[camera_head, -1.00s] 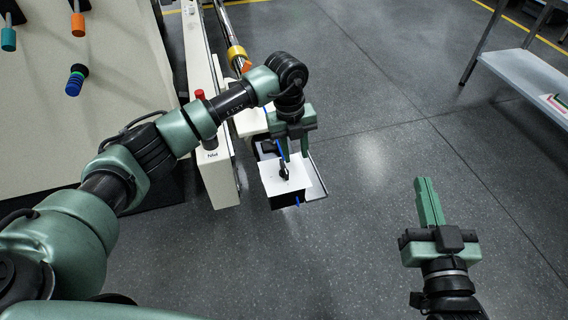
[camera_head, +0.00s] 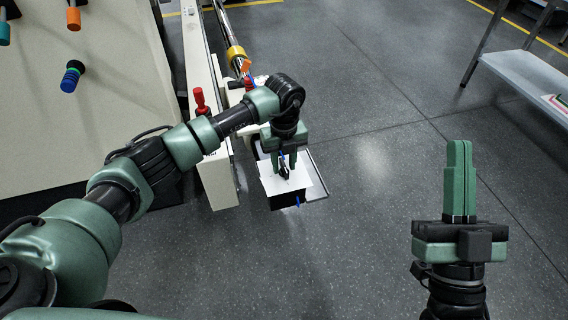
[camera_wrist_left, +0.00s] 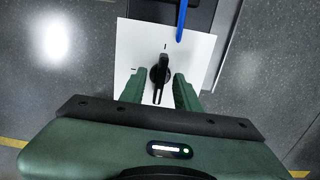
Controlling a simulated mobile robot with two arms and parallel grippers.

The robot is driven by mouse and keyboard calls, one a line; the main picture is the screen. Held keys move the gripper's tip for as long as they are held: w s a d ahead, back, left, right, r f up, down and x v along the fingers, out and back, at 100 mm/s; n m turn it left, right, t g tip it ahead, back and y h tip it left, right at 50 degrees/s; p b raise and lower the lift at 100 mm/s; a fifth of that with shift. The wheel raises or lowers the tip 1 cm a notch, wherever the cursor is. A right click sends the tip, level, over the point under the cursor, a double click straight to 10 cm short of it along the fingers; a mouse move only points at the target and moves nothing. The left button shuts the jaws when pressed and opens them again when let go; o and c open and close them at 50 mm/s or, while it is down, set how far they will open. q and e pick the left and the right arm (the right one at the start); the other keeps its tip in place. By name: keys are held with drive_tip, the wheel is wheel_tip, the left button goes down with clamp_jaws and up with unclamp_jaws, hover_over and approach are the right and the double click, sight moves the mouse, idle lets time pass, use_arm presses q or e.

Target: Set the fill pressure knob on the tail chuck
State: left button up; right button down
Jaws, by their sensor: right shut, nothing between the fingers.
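The tail chuck (camera_head: 291,199) is a dark box with a white top plate (camera_head: 270,184), at the near end of the machine. A black pointer knob (camera_head: 284,172) stands on the plate. In the left wrist view the knob (camera_wrist_left: 161,74) has a long pointer towards the gripper, and dark tick marks lie on the plate beyond it and to its left. My left gripper (camera_head: 283,172) is above the plate, its fingers (camera_wrist_left: 160,84) open and apart on either side of the knob. My right gripper (camera_head: 460,145) is shut and empty, over the floor at the right.
The machine's pale rail (camera_head: 217,180) with a red knob (camera_head: 199,97) lies to the left. A grey shelf (camera_head: 525,72) stands at the far right. The floor between the chuck and my right gripper is clear.

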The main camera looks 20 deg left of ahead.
use_arm(q)
clamp_jaws()
